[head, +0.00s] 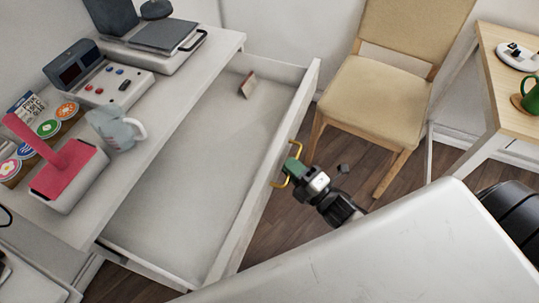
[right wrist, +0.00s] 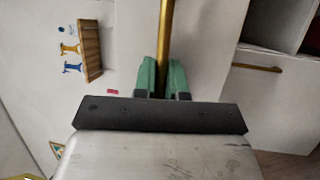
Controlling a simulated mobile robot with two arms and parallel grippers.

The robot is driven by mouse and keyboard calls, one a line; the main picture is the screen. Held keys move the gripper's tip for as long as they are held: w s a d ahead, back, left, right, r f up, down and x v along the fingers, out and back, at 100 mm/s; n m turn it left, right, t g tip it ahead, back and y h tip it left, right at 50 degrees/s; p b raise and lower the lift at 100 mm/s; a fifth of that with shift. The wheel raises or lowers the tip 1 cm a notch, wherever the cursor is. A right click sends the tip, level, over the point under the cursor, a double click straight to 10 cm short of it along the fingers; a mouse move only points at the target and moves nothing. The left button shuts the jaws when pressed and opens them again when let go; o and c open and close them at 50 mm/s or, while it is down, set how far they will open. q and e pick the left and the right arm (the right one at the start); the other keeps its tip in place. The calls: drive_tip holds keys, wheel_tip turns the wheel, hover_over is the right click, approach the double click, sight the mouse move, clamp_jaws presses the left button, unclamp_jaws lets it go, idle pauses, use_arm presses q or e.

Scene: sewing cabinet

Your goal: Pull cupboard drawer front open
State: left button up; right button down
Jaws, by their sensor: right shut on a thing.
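The cupboard drawer (head: 185,180) is pulled out from under the white cabinet top, and its inside shows in the head view. A brass bar handle (head: 298,150) is on the outer face of its front (head: 262,205). My right gripper (head: 291,168), with green fingertips, is at this handle. In the right wrist view, the green fingers (right wrist: 162,76) are on both sides of the brass handle (right wrist: 166,35), shut on it. A small brownish card-like item (head: 248,84) lies in the far end of the drawer. My left gripper is not in view.
The cabinet top (head: 165,100) holds a pink-and-white device (head: 65,165), a grey-blue pitcher (head: 115,128), a control box and a scale-like device. A beige chair (head: 385,85) stands beyond the drawer front. A wooden table (head: 510,80) is at right. Wooden floor shows between them.

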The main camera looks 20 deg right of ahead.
drive_tip(key=shift+s+d, duration=1.25)
drive_tip(key=shift+s, duration=0.05)
drive_tip(key=c, duration=1.2)
unclamp_jaws()
drive_tip(key=v, duration=1)
drive_tip(key=shift+s+d, duration=0.2)
drive_tip(key=shift+s, duration=0.2)
drive_tip(key=shift+f, duration=0.1)
